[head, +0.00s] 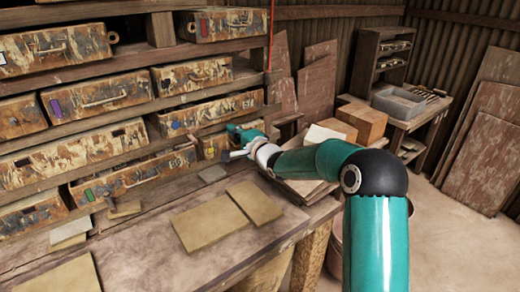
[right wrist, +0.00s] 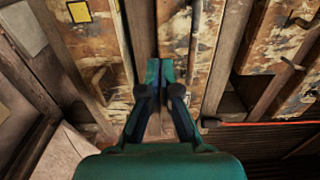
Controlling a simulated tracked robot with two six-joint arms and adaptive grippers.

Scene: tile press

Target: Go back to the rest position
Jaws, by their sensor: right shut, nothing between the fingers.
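My right arm comes in from the lower right of the head view and reaches over the bench. Its gripper (head: 236,143) is at the far edge of the bench, in front of the lower drawers of the rack. In the right wrist view the gripper (right wrist: 160,68) points at the drawer fronts, with its fingers together and nothing between them. Whether the fingertips touch a drawer front (right wrist: 174,30) cannot be told. My left gripper is in neither view.
A worn wooden bench (head: 140,245) holds flat tan tiles (head: 210,222). The rack of rusty drawers (head: 100,95) stands behind it. Cardboard boxes (head: 362,120) and a grey bin (head: 398,102) stand beyond my arm. Boards (head: 485,150) lean on the right wall. Floor at right is clear.

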